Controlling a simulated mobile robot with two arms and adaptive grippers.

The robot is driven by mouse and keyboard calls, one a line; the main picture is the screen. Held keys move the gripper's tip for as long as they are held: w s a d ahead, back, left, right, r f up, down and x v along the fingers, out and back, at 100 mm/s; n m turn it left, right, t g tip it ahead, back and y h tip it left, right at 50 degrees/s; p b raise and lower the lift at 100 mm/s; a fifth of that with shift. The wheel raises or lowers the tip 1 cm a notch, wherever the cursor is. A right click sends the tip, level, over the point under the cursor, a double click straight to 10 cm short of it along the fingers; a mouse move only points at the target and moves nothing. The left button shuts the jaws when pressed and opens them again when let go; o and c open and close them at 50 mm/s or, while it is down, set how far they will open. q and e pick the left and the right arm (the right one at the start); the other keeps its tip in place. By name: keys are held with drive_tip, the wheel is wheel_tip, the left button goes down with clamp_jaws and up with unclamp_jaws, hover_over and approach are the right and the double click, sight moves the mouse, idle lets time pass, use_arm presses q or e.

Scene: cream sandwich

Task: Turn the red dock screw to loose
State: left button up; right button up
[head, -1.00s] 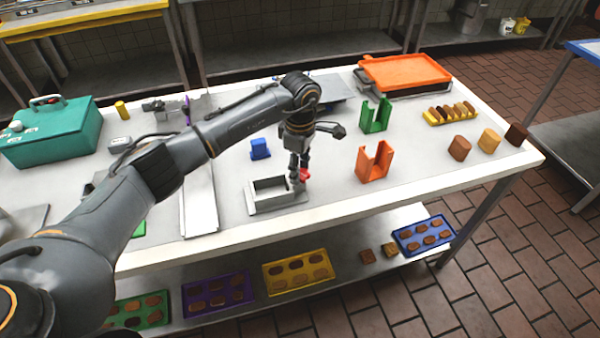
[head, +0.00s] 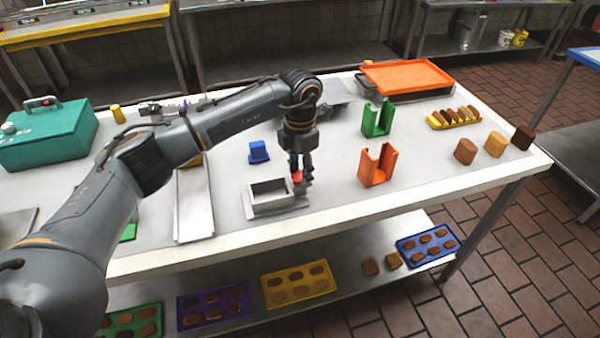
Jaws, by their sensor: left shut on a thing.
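The red dock screw (head: 297,176) shows as a small red spot at the right side of the grey dock (head: 262,209), near the table's front edge. My left gripper (head: 301,179) comes down from above and is shut on the red screw. The fingers hide part of the screw, and its turn angle cannot be told. The dock is a grey open frame lying on the white table (head: 335,208). My right gripper is not in view.
A blue block (head: 259,152) stands behind the dock. Orange (head: 377,168) and green (head: 377,118) holders stand to the right. A long metal tray (head: 194,208) lies left of the dock. Trays of brown pieces lie on the shelf below.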

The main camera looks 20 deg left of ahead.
use_arm(q)
drive_tip(key=n+b, duration=0.1)
drive_tip(key=n, duration=0.3)
drive_tip(key=shift+n, duration=0.3)
drive_tip(key=n, duration=0.3)
drive_tip(key=shift+n+b, duration=0.3)
drive_tip(key=shift+b, duration=0.1)
drive_tip(key=n, duration=0.3)
drive_tip(key=shift+d+n, duration=0.1)
drive_tip(key=shift+n, duration=0.2)
drive_tip(key=shift+r+n+b, duration=0.1)
drive_tip(key=shift+n+b, duration=0.25)
drive_tip(key=shift+n, duration=1.45)
drive_tip(key=o, duration=1.2)
drive_tip(key=shift+c, duration=0.2)
